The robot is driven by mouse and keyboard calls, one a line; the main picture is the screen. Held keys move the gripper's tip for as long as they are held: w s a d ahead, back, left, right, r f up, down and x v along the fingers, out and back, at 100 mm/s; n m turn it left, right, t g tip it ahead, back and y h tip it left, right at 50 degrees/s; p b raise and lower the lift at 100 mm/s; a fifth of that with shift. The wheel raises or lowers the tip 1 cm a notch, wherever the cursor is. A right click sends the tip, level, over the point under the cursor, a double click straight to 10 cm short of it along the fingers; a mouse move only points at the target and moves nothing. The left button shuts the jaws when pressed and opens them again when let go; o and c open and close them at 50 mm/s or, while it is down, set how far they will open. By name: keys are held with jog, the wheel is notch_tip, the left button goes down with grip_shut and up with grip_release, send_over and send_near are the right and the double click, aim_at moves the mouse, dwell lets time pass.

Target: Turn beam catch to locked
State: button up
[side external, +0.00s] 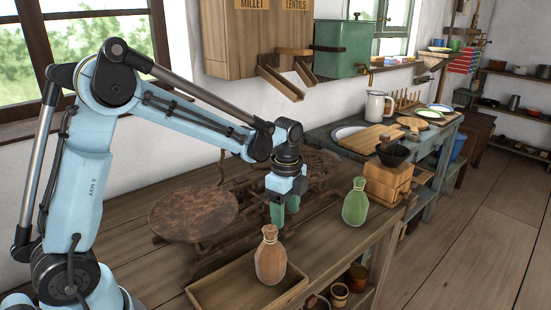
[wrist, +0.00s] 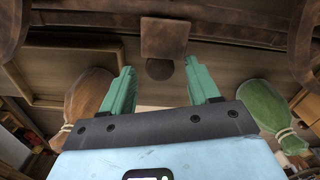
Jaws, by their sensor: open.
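A rusty brown balance scale stands on the wooden bench, with a round pan (side external: 193,213) on its left and another pan behind my gripper. My gripper (side external: 284,216) points down over the front of the scale, its green fingers apart with nothing held. In the wrist view my open gripper (wrist: 159,67) faces a rusty square plate (wrist: 164,38) with a small rounded tab (wrist: 159,69) below it. The tab lies between the fingertips, apart from both. This may be the beam catch; I cannot tell its setting. In the side view my gripper hides that area.
A brown tied bottle (side external: 270,262) stands at the shallow wooden tray (side external: 233,284) in front. A green tied bottle (side external: 356,205) stands right of my gripper, near a wooden box (side external: 388,183). Wall bins with chutes (side external: 280,78) hang behind. Bare bench lies between the bottles.

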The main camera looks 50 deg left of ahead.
aim_at(286, 217)
notch_tip(286, 217, up, 11)
dwell(0.5)
notch_tip(286, 217, down, 12)
jog(key=m, duration=0.4)
jog(key=shift+m, duration=0.3)
dwell(0.5)
jog(key=shift+c, duration=0.4)
